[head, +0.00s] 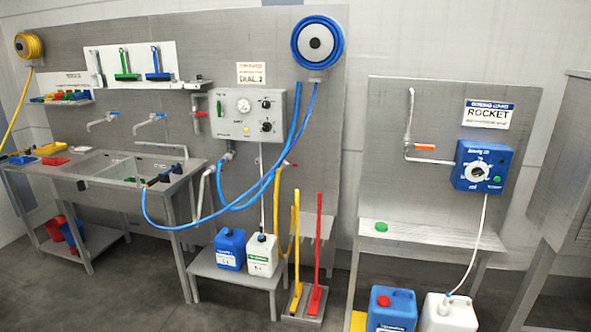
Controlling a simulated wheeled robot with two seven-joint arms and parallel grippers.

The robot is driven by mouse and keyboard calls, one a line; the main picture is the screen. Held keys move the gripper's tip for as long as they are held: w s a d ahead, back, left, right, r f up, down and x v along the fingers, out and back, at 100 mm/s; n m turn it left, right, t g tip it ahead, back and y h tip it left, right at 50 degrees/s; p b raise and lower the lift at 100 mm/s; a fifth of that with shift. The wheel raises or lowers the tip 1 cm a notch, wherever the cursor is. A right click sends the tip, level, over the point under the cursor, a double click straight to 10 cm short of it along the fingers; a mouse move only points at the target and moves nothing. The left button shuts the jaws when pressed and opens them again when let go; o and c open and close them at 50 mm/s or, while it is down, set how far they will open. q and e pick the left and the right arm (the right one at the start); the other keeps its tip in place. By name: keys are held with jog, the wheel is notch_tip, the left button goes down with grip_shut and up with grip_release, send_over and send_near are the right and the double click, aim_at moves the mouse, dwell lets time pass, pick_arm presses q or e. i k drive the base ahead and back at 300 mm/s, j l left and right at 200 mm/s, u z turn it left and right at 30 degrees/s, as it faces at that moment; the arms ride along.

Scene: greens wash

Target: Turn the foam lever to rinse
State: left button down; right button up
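A grey control panel (251,113) hangs on the steel wall left of centre. It carries a round gauge (243,105), two black knobs (266,126) on its right side and a small upright green handle (219,107) on its left. A red valve handle (198,113) sits on the pipe just left of the panel. I cannot tell for certain which of these is the foam lever, and the labels are too small to read. A blue hose (205,219) loops from below the panel to the sink bench. Neither of my grippers is in view.
A steel sink bench (110,175) stands at left. A low stand (236,272) holds a blue jug (230,249) and a white jug (262,255) below the panel. Red (317,255) and yellow long-handled tools stand beside it. The floor (130,290) in front is clear.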

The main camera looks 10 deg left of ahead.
aim_at(220, 115)
jog(key=i+j+u, duration=0.1)
jog(key=i+u, duration=0.25)
jog(key=i, duration=0.55)
jog(key=i+l+u, duration=0.1)
jog(key=i+u, duration=0.25)
jog(key=i, duration=0.5)
